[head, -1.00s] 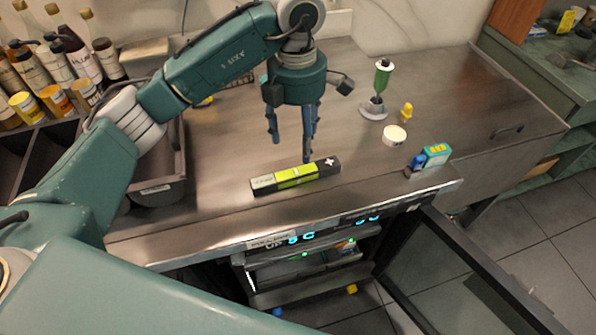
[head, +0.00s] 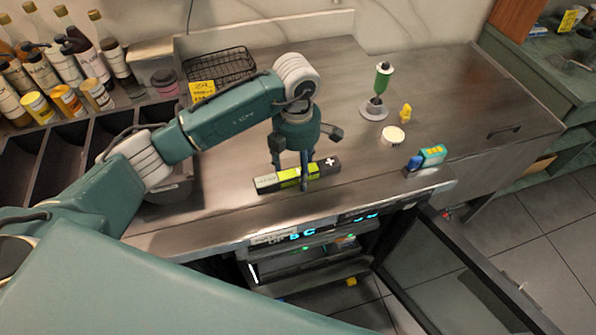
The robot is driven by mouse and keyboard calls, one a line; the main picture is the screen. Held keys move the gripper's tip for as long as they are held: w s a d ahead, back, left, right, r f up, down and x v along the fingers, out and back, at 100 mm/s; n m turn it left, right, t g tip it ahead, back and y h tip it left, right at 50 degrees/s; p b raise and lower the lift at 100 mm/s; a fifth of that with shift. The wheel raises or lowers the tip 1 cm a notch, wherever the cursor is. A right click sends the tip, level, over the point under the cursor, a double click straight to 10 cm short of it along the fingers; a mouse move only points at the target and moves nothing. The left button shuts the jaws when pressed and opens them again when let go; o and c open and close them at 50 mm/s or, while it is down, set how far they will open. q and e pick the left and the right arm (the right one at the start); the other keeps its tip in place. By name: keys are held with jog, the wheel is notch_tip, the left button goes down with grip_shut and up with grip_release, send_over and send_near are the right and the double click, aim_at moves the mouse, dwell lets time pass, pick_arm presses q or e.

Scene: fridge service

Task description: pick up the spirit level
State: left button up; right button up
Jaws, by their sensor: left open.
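The spirit level (head: 268,184) is a short bar, black with a yellow-green middle and a pale left end. In the head view it lies on the steel counter (head: 225,215) near its front edge. My left gripper (head: 292,183) points down over the middle of the level, and its fingers cover part of it. The fingers are open. I cannot tell whether they touch the level. My right gripper is not in view.
Behind and right stand a green tool on a round base (head: 382,80), a small yellow object (head: 405,112), a white round container (head: 393,136) and a teal box (head: 432,156). Bottles (head: 92,62) and dark bins (head: 60,150) are left. The fridge door (head: 450,270) hangs open below.

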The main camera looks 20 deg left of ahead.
pick_arm(q)
jog(key=c, duration=1.4)
jog(key=shift+r, duration=0.15)
